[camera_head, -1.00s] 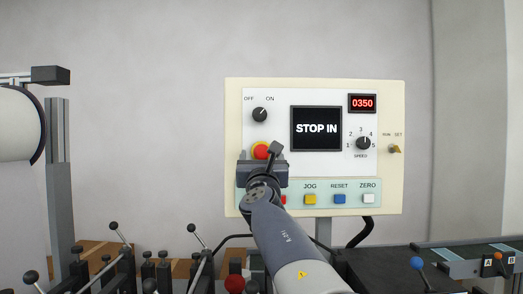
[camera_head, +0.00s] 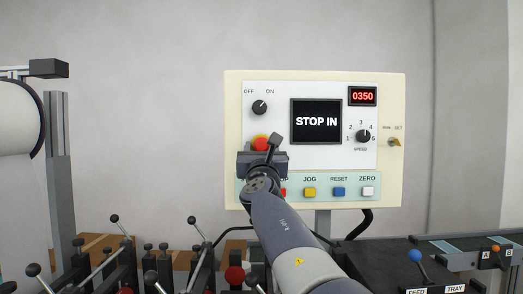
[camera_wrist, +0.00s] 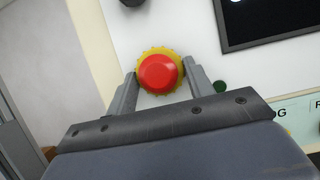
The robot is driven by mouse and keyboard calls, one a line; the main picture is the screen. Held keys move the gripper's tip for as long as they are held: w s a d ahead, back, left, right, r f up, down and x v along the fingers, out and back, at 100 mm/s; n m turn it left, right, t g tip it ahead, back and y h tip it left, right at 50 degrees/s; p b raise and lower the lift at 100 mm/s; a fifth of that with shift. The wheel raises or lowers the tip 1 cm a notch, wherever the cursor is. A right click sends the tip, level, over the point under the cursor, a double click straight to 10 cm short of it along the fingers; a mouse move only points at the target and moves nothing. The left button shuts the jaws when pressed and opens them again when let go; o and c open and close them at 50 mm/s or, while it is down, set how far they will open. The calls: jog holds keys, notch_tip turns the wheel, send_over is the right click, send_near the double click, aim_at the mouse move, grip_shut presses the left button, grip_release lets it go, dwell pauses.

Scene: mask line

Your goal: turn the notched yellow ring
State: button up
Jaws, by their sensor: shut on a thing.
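The notched yellow ring (camera_wrist: 178,54) surrounds a red mushroom button (camera_wrist: 160,73) on the control panel. In the wrist view my gripper (camera_wrist: 160,76) has one finger on each side of the ring, shut on it. In the head view the yellow ring (camera_head: 259,136) and red button (camera_head: 261,144) show just above my gripper (camera_head: 262,155), which hides their lower part. The panel screen (camera_head: 316,121) reads "STOP IN".
An OFF/ON knob (camera_head: 260,107) sits above the ring. JOG (camera_head: 310,192), RESET (camera_head: 339,192) and ZERO (camera_head: 368,191) buttons line the bottom. Levers stand at lower left.

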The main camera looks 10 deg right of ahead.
jog(key=shift+m+h, duration=0.4)
jog(key=shift+m, duration=0.2)
jog(key=m+h, duration=0.1)
jog(key=m, duration=0.1)
jog(key=m+g+h, duration=0.1)
jog(key=m, duration=0.2)
jog(key=shift+a+h, duration=0.2)
jog(key=shift+h, duration=0.1)
jog(key=shift+a+r+m+g+h+p, duration=0.1)
jog(key=shift+m+g+h+p, duration=0.3)
jog(key=shift+m, duration=1.15)
jog(key=shift+m+g+h+p, duration=0.1)
jog(key=shift+m+g+h, duration=0.55)
jog(key=shift+m, duration=0.9)
